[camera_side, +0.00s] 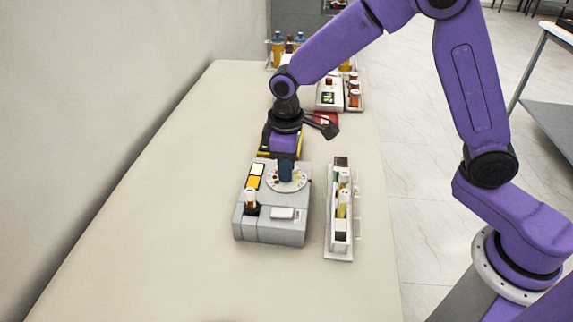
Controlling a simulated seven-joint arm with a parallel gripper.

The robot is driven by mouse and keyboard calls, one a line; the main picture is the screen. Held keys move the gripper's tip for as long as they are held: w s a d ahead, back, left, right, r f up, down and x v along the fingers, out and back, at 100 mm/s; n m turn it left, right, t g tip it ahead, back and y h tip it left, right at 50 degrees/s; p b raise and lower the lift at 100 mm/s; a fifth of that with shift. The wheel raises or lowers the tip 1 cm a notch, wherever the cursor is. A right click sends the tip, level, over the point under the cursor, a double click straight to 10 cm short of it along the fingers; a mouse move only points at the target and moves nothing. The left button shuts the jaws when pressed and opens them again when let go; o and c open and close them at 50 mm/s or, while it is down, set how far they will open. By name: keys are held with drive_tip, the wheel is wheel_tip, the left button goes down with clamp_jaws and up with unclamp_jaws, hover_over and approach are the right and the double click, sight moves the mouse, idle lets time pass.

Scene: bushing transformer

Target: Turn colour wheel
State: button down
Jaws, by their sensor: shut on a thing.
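The colour wheel (272,183) is a pale round disc with small coloured spots, set flat in the top of a grey device (271,231). My gripper (286,179) points straight down over the middle of the wheel and is shut on the wheel's centre. Its fingers hide the part they grip and some of the disc behind. A yellow and white panel (255,177) and a small bottle with an orange-brown part (251,199) are on the device to the left of the wheel.
A narrow white rack (340,240) with several small items stands close to the right of the device. Another device (329,97) and bottles (278,47) are farther back. The table's left and front areas are clear.

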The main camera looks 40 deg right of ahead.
drive_tip(key=shift+m, duration=0.6)
drive_tip(key=c, duration=0.9)
unclamp_jaws()
drive_tip(key=r, duration=1.7)
drive_tip(key=shift+s+a+r, duration=0.1)
drive_tip(key=shift+a+r, duration=0.1)
drive_tip(key=shift+r, duration=0.05)
